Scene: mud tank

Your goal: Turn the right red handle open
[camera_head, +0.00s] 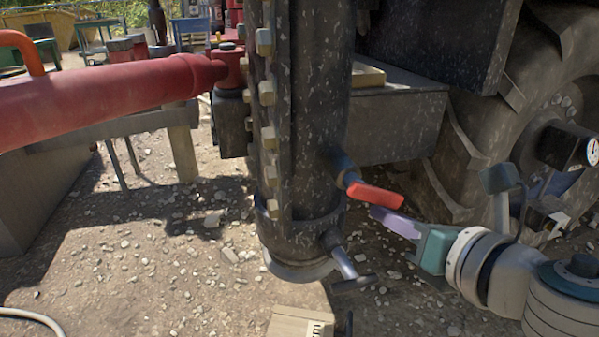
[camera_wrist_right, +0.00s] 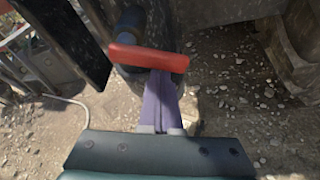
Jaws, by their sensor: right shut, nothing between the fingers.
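The red handle (camera_head: 375,195) sits on a short valve stub on the right side of the dark vertical tank pipe, pointing to the right. In the right wrist view the red handle (camera_wrist_right: 148,58) lies across the picture, just beyond my fingertips. My right gripper (camera_head: 385,214) is shut and empty, its purple fingers right beside the handle's outer end. It also shows in the right wrist view (camera_wrist_right: 158,82), fingers together below the handle bar. I cannot tell whether the fingertips touch the handle. My left gripper is not in view.
The black tank pipe (camera_head: 318,110) with a bolted flange stands left of the handle. A lower metal T-shaped tap (camera_head: 345,265) juts out beneath. A large tyre (camera_head: 530,90) stands behind at right. A thick red pipe (camera_head: 110,90) runs at left. Gravel ground lies open at lower left.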

